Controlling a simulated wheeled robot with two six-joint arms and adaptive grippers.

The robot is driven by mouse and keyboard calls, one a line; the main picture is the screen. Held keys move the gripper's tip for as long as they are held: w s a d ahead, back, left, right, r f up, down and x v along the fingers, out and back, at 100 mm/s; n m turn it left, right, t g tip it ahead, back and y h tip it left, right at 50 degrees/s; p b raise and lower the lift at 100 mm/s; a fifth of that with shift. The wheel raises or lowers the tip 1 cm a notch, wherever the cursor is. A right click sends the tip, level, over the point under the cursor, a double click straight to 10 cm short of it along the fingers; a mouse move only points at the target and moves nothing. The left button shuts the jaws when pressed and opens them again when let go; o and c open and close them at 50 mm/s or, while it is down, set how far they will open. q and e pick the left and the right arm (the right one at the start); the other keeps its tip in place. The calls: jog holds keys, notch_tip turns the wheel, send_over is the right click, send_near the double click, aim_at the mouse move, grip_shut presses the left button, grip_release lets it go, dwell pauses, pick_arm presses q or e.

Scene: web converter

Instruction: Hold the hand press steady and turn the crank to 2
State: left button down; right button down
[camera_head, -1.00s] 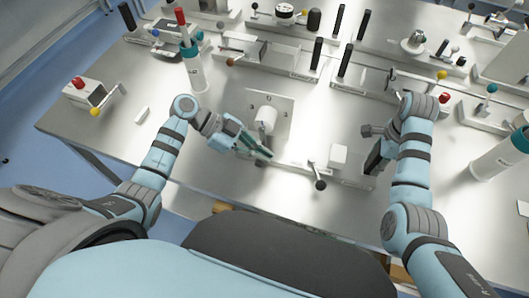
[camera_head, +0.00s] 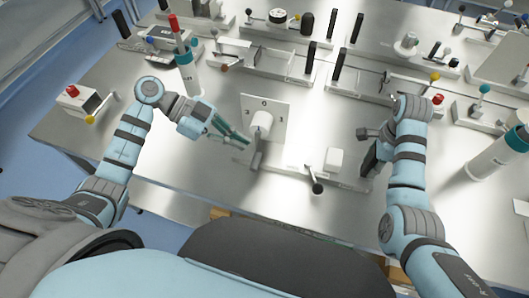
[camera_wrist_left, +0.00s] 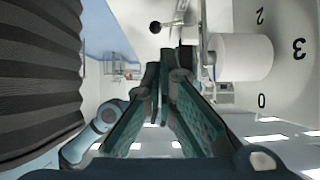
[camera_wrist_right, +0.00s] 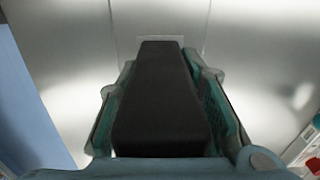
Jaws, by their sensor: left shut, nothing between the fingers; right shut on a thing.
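The crank has a white round hub (camera_head: 262,122) on an upright numbered plate (camera_head: 279,101), with a grey arm (camera_head: 256,157) hanging down. The hub (camera_wrist_left: 243,57) and plate digits also show in the left wrist view; the exact crank setting is unclear. My left gripper (camera_head: 246,139) is shut and empty, just left of the hub, its fingertips (camera_wrist_left: 166,62) apart from the hub in the left wrist view. My right gripper (camera_head: 371,163) is shut on a black upright handle (camera_wrist_right: 160,97) at the right end of the press base (camera_head: 345,183), its grip partly hidden.
A black-ball lever (camera_head: 317,188) and a white block (camera_head: 334,160) stand on the base between my grippers. A white bottle with a teal band (camera_head: 188,78) stands behind my left arm. Other fixtures line the back. The table left of the plate is mostly clear.

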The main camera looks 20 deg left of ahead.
jog(key=shift+s+f, duration=0.1)
jog(key=shift+w+d+r, duration=0.1)
jog(key=shift+w+r, duration=0.1)
jog(key=shift+w, duration=0.05)
dwell(0.3)
jog(key=c, duration=1.1)
grip_release()
jog(key=shift+r, duration=0.1)
jog(key=shift+o, duration=0.2)
